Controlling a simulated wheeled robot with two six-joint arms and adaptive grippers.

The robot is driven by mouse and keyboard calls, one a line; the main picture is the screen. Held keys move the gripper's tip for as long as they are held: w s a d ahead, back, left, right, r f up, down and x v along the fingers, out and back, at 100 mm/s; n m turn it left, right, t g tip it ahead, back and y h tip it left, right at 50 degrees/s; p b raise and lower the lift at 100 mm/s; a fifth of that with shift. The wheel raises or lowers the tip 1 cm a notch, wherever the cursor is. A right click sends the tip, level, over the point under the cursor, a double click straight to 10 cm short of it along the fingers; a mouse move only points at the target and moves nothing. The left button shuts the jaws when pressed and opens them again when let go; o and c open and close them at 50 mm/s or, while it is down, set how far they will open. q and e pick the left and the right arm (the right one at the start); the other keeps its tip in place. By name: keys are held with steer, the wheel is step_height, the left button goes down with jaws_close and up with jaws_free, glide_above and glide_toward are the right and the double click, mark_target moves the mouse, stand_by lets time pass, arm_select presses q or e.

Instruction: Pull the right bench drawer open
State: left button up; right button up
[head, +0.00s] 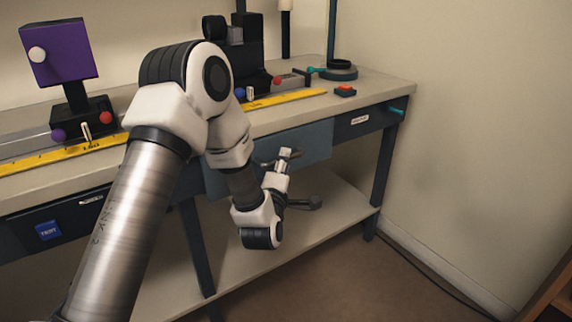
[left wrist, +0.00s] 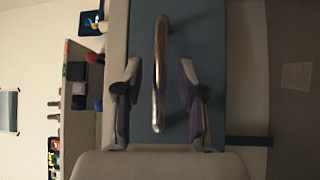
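The blue-grey drawer front (head: 308,141) is in the bench's front, right of centre in the head view. Its metal bar handle (left wrist: 160,65) shows clearly in the left wrist view, across the blue front (left wrist: 205,60). My left gripper (head: 281,160) is at the drawer front in the head view. In the left wrist view the left gripper (left wrist: 158,98) is open, with one finger on each side of the handle and a gap on both sides. My forearm and wrist hide part of the drawer front in the head view. My right gripper is not in view.
The bench top (head: 375,85) holds a yellow ruler (head: 290,98), a purple block on a stand (head: 60,52) and a red-topped box (head: 345,91). A lower shelf (head: 335,215) runs under the drawer, between bench legs. The floor (head: 370,275) in front is clear.

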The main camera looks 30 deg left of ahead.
arm_select(q)
steer(key=shift+x, duration=0.9)
jaws_close()
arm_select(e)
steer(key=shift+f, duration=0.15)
arm_select(q)
steer(key=shift+s+d, duration=0.1)
steer(key=shift+d, duration=0.05)
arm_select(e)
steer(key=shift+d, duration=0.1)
